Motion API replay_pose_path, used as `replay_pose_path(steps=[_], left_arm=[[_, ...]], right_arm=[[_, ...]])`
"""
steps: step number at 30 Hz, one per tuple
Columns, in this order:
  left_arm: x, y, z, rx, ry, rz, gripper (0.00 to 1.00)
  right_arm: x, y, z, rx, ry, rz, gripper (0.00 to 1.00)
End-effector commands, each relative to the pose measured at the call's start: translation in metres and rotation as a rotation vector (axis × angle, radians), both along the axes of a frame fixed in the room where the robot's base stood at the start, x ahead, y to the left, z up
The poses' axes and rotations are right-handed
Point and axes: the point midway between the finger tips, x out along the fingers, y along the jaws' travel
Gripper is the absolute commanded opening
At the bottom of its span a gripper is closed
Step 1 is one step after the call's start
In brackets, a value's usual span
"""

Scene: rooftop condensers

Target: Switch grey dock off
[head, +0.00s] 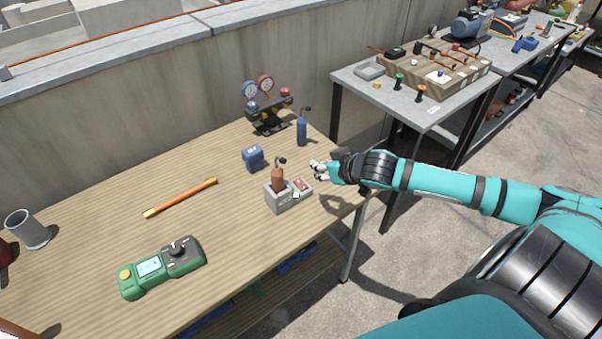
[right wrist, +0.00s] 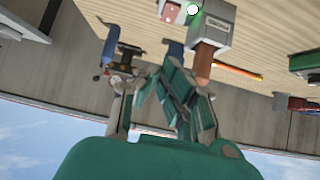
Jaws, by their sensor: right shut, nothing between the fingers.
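The grey dock (head: 281,202) stands near the right end of the wooden table, with a copper-brown cylindrical tool (head: 278,177) upright in it. A small plate with a reddish switch (head: 301,187) is at the dock's right side. In the right wrist view the dock (right wrist: 213,28) is upside down at the top, with a bright green light (right wrist: 193,9) beside the reddish switch (right wrist: 172,12). My right gripper (head: 318,170) is shut and empty, just behind and right of the switch plate, apparently above the table. Contact with the switch does not show. My left gripper is out of view.
A blue box (head: 253,158), a blue bottle (head: 301,132) and a gauge manifold (head: 268,112) stand behind the dock. The table's front right is clear.

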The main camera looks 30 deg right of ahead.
Motion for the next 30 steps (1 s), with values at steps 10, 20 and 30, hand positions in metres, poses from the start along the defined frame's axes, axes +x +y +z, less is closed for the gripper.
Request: replay_pose_path(steps=[10,20,30], left_arm=[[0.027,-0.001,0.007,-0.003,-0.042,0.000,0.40],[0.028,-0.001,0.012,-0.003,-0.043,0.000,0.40],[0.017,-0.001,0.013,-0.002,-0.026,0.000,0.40]], right_arm=[[0.039,0.002,-0.027,0.004,-0.004,-0.004,0.00],[0.080,0.004,-0.073,0.000,0.003,-0.001,0.00],[0.083,0.004,-0.100,0.001,-0.001,0.001,0.00]])
